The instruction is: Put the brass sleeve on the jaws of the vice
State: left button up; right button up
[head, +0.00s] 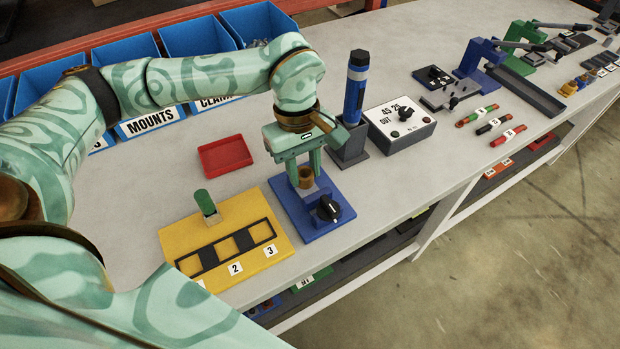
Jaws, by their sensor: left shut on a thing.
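My left gripper (305,178) comes down from above over the blue vice (294,211). Its two green fingers are shut on the brass sleeve (306,179), a short brown-gold ring between the fingertips. The sleeve is at the vice's grey jaws (309,192), which show only partly beneath it. I cannot tell whether the sleeve rests on the jaws or is just above them. A black knob (329,207) sits at the vice's front right. My right gripper is out of view.
A yellow board (185,238) with numbered black frames and a green-topped piece (205,203) lies left of the vice. A red tray (225,156) is behind it. A blue-black torch-like cylinder (355,88) and a grey control box (400,123) stand close on the right.

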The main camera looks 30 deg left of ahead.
aim_at(307, 172)
pick_arm(q)
jog(key=shift+w+f, duration=0.45)
jog(key=shift+f, duration=0.1)
jog(key=f, duration=0.1)
jog(key=f+b, duration=0.1)
jog(key=f, duration=0.1)
jog(key=shift+w+f+b, duration=0.25)
jog(key=shift+f+b, duration=0.15)
jog(key=shift+r, duration=0.1)
jog(key=o, duration=1.1)
jog(key=r+p, duration=0.1)
jog(key=r, duration=0.3)
jog(key=a+r+p, duration=0.1)
jog(key=r, duration=0.3)
jog(key=w+r+p, duration=0.1)
jog(key=r, duration=0.3)
jog(key=shift+a+p, duration=0.25)
jog(key=shift+p, duration=0.05)
